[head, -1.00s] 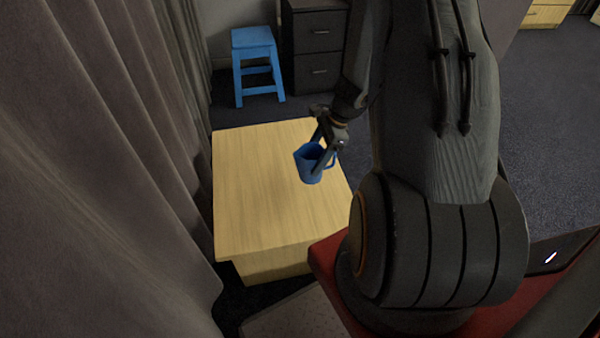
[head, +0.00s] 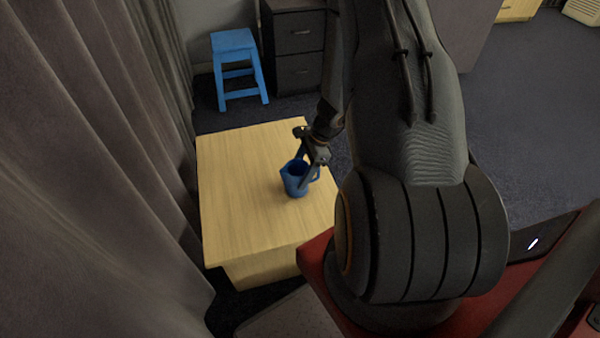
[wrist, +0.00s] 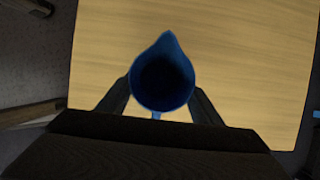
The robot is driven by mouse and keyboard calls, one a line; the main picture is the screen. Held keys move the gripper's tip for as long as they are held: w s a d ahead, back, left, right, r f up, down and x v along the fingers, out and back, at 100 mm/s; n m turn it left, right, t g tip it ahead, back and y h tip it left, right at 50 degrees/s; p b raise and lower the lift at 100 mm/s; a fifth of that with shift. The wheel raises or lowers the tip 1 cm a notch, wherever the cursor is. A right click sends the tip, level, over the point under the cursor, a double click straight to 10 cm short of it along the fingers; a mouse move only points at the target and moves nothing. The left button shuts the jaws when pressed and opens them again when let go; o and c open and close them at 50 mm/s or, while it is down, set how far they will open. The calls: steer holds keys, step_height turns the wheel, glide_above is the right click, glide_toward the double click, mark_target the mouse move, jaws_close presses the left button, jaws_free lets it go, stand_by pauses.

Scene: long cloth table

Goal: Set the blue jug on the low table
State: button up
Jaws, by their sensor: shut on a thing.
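A blue stool (head: 236,68) and a dark drawer cabinet (head: 296,45) stand behind the table. A grey curtain (head: 80,180) hangs close along the left. The left part of the tabletop is bare.

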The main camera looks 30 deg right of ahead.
steer(key=o, duration=1.3)
steer(key=shift+c, duration=0.2)
steer(key=v, duration=1.1)
steer(key=shift+d+r+p, duration=0.1)
steer(key=shift+p, duration=0.25)
steer(key=shift+s+r, duration=0.1)
steer(key=shift+r, duration=0.55)
steer(key=s+a+r+n+h, duration=0.1)
steer(key=s+a+r+n, duration=0.3)
steer(key=r+n, duration=0.2)
steer(key=s+a+r+n+h, duration=0.1)
steer(key=s+a+r+n, duration=0.4)
steer(key=r, duration=0.3)
steer(key=s+a+r+n+g+h, duration=0.1)
steer(key=s+a+r+n+h, duration=0.1)
steer(key=s+a+r+n, duration=0.2)
step_height(320, 180, up, 4)
steer(key=s+n, duration=0.1)
steer(key=n, duration=0.3)
steer(key=shift+a, duration=0.35)
